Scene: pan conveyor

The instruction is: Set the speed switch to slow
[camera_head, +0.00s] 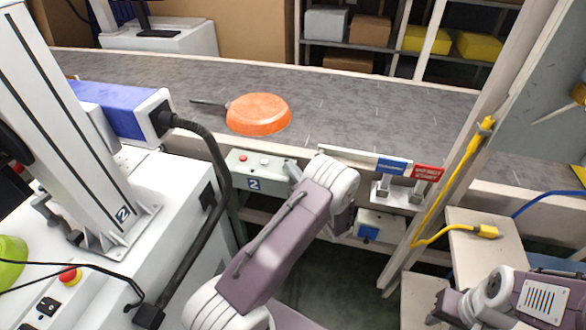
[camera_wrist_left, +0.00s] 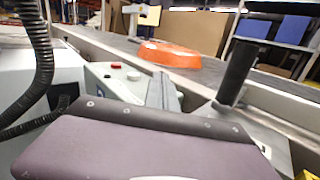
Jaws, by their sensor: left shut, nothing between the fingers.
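A pale control box (camera_head: 243,168) with a red button, a white button and a "2" label stands at the near side of the conveyor. My left gripper (camera_head: 293,171) is at the box's right end, shut and empty. In the left wrist view the closed fingers (camera_wrist_left: 163,93) point toward the conveyor, right of the buttons (camera_wrist_left: 125,72). A black upright handle (camera_wrist_left: 236,73) stands to the right of the fingers in that view. I cannot tell if this is the speed switch, or its setting. My right arm (camera_head: 495,288) is at the lower right; its fingertips are unclear.
An orange pan (camera_head: 258,114) lies on the grey conveyor (camera_head: 350,105). Blue and red signs (camera_head: 392,165) stand on the conveyor's near edge, right of my left arm. A pale post (camera_head: 440,155) with a yellow cable rises further right. A white machine (camera_head: 165,190) is at the left.

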